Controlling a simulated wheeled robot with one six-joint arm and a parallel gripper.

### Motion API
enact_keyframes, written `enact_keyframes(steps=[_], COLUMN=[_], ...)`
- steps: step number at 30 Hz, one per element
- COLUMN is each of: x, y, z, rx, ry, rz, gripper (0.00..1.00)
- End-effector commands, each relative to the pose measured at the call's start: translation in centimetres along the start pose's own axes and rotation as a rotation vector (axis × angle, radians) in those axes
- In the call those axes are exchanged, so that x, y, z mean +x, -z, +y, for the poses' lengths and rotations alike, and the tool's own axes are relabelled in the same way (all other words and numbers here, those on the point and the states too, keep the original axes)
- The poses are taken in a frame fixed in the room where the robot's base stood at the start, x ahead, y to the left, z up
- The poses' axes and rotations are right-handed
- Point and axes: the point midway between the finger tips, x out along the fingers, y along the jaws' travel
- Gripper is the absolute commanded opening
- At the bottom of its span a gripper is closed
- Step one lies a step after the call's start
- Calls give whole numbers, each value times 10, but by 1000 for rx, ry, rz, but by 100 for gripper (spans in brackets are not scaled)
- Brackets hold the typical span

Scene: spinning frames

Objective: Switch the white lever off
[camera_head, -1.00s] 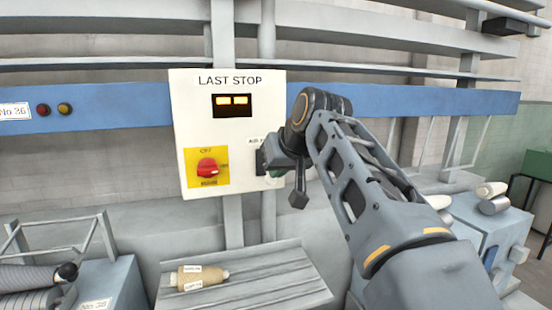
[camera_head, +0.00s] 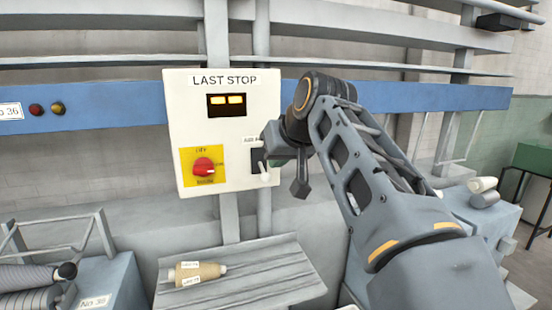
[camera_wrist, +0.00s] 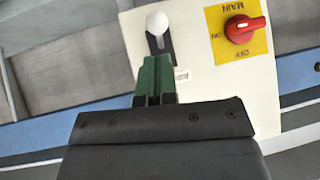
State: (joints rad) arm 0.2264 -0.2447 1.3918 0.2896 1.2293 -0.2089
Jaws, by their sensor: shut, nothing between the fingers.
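The white lever (camera_head: 264,173) is on the lower right of the cream LAST STOP panel (camera_head: 240,137), in a dark slot plate. It hangs with its round knob low in the head view. In the upside-down wrist view, the white knob (camera_wrist: 157,22) stands at the top of its dark slot. My gripper (camera_head: 270,145) is at the panel's right side, just above the lever in the head view. The green fingers (camera_wrist: 154,62) are shut and empty, pointing at the slot. They overlap its lower end in the picture; I cannot tell whether they touch.
A red rotary switch (camera_head: 204,167) on a yellow plate sits left of the lever. A blue beam (camera_head: 80,109) runs behind the panel. A sloped grey tray (camera_head: 262,272) with a tan bobbin (camera_head: 200,272) lies below. The space between panel and tray is open.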

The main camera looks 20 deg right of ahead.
Motion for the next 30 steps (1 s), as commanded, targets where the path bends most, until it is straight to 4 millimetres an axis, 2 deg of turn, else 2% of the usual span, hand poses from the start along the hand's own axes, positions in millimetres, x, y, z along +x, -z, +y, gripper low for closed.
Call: enact_keyframes(steps=[2,9,15,21,30], x=[-16,-61,-92,-108,-113], y=[3,-8,-14,-16,-18], z=[-3,1,2,2,0], rx=[-3,0,2,2,-1], ry=[4,-2,-5,-2,1], rz=[2,3,2,0,-1], gripper=[0,0,0,0,0])
